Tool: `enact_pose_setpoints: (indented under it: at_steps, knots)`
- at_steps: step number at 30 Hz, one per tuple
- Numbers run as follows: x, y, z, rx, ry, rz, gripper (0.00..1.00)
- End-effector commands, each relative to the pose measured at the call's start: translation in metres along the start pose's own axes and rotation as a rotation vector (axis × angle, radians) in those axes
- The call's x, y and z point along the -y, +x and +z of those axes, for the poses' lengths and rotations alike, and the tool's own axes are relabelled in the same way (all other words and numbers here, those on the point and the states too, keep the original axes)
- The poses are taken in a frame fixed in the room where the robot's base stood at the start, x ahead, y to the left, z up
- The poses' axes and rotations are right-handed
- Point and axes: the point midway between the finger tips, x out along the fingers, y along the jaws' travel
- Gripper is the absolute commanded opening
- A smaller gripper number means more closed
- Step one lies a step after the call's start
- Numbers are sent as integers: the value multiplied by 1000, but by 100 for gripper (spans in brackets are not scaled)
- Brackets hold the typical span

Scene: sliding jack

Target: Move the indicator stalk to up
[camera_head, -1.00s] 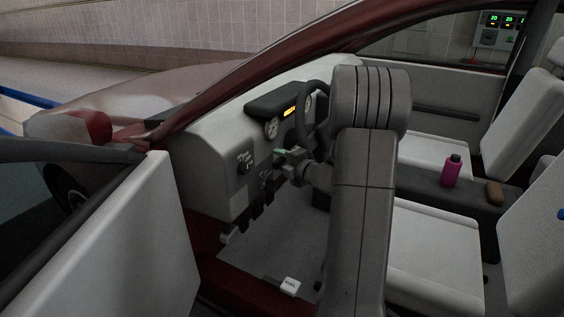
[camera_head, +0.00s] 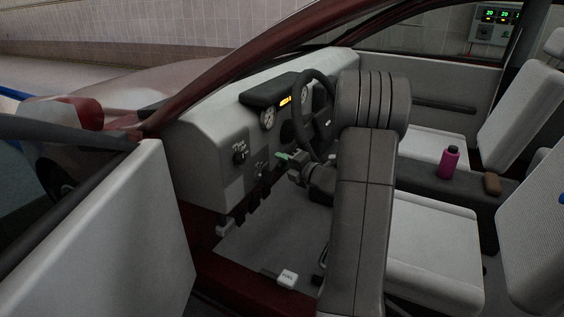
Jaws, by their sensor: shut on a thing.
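The indicator stalk (camera_head: 282,156) shows as a small green piece left of and below the steering wheel (camera_head: 318,95). My gripper (camera_head: 292,166) is at that green piece, and its jaws appear shut on it. The rest of the stalk, towards the column, is hidden or too small to make out.
The open door (camera_head: 150,225) stands at the left, and the dashboard (camera_head: 195,150) lies beyond it with knobs and gauges. Pedals hang below. A seat (camera_head: 435,245) and a console with a magenta bottle (camera_head: 449,163) and brown object (camera_head: 492,184) are at right.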

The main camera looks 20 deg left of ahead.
Motion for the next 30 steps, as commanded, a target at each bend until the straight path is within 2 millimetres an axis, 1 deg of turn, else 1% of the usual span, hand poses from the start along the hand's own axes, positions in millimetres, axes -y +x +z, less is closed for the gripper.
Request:
enact_pose_setpoints:
  at_steps: [1,3,4,6,7,16,20,23,30]
  knots:
    - [3,-1,-1,-1,0,-7,0]
    - [4,-1,-1,-1,0,-8,0]
    - [4,-1,-1,-1,0,-8,27]
    - [4,-1,-1,-1,1,-8,40]
    - [4,-1,-1,-1,1,-8,45]
    - [2,-2,0,0,1,-6,45]
    - [2,-13,0,1,2,-8,45]
    - [1,-32,1,4,3,-8,45]
    - [0,-88,1,4,4,-8,45]
